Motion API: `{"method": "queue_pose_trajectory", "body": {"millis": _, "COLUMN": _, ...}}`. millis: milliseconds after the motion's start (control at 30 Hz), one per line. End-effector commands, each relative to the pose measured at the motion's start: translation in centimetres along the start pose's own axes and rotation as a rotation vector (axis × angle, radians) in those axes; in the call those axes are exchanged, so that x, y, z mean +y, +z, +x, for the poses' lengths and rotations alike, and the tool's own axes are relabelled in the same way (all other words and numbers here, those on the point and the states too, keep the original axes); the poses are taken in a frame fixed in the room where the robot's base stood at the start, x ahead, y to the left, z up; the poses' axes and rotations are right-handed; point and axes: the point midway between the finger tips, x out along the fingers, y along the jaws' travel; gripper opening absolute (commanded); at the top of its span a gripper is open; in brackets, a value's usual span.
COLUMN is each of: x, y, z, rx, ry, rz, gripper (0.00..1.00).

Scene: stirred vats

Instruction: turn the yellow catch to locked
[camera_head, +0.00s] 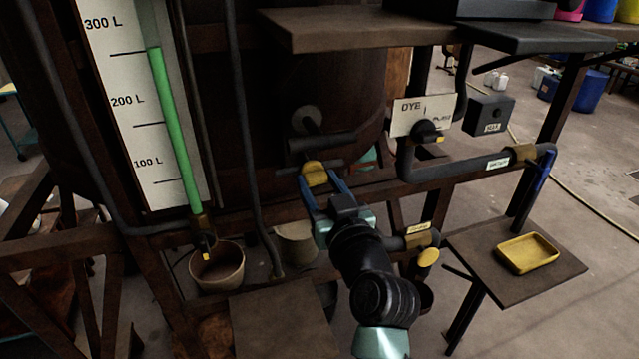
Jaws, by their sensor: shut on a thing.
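The yellow catch (314,171) sits on a dark fitting at the front of the vat, below a horizontal dark bar. My gripper (317,184) reaches up to it from below, with its blue fingers on either side of the catch and shut on it. The fingers hide part of the catch's sides. I cannot read any locked or unlocked mark beside it.
A panel marked DYE (422,114) with a black knob and a dark pipe (460,172) are to the right. A small shelf holds a yellow tray (527,253). A brown shelf (360,30) overhangs above. A bucket (216,270) stands at lower left.

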Motion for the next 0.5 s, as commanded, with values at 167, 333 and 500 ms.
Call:
{"method": "queue_pose_trajectory", "body": {"millis": 167, "x": -0.03, "y": 0.04, "z": 0.00, "rx": -0.001, "ry": -0.001, "rz": 0.036, "gripper": 0.00}}
{"method": "queue_pose_trajectory", "body": {"millis": 333, "x": -0.06, "y": 0.05, "z": 0.01, "rx": -0.001, "ry": -0.001, "rz": 0.123, "gripper": 0.00}}
{"method": "queue_pose_trajectory", "body": {"millis": 500, "x": -0.01, "y": 0.03, "z": -0.01, "rx": -0.002, "ry": 0.000, "rz": 0.260, "gripper": 0.00}}
